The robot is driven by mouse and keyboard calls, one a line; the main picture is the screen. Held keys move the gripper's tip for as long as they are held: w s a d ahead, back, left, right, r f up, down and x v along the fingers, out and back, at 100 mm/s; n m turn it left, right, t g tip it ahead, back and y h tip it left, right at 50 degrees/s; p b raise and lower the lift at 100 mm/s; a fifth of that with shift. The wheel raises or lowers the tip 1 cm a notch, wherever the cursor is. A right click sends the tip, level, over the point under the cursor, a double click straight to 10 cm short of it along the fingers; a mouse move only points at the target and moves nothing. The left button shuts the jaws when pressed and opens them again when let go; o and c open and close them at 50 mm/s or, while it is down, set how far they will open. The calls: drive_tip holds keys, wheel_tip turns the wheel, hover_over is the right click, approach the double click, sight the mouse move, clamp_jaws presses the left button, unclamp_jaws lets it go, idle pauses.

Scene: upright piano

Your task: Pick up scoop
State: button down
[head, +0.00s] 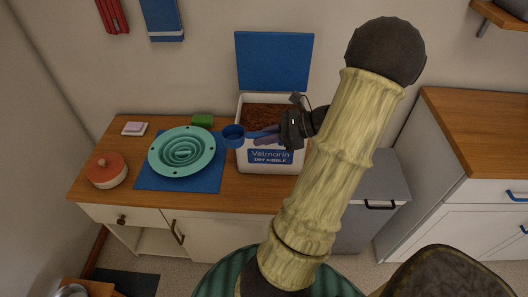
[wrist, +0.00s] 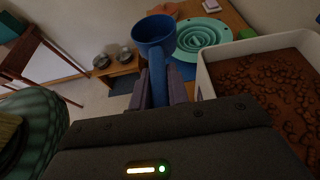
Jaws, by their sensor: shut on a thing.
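The blue scoop (head: 233,135) is in the head view, with its round cup pointing left, just in front of the kibble bin's left side. My gripper (head: 268,136) is shut on the scoop's handle and holds it raised beside the bin. In the wrist view the scoop's cup (wrist: 154,32) is at the top centre, and its handle runs down between my two fingers (wrist: 158,92). The white bin (head: 272,178) reads "Velmorin dry kibble" and is filled with brown kibble (head: 262,114). Its blue lid (head: 274,62) stands upright behind it.
A teal ringed bowl (head: 160,168) sits on a blue mat (head: 150,183) left of the bin. A red-lidded pot (head: 106,171), a green block (head: 202,120) and a pale block (head: 134,129) lie on the wooden counter (head: 210,200). A grey cabinet (head: 372,190) stands right of the counter.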

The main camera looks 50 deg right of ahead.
sight(264, 133)
wheel_tip(264, 133, up, 5)
drive_tip(key=shift+p, duration=0.3)
drive_tip(key=shift+w, duration=0.1)
idle(0.5)
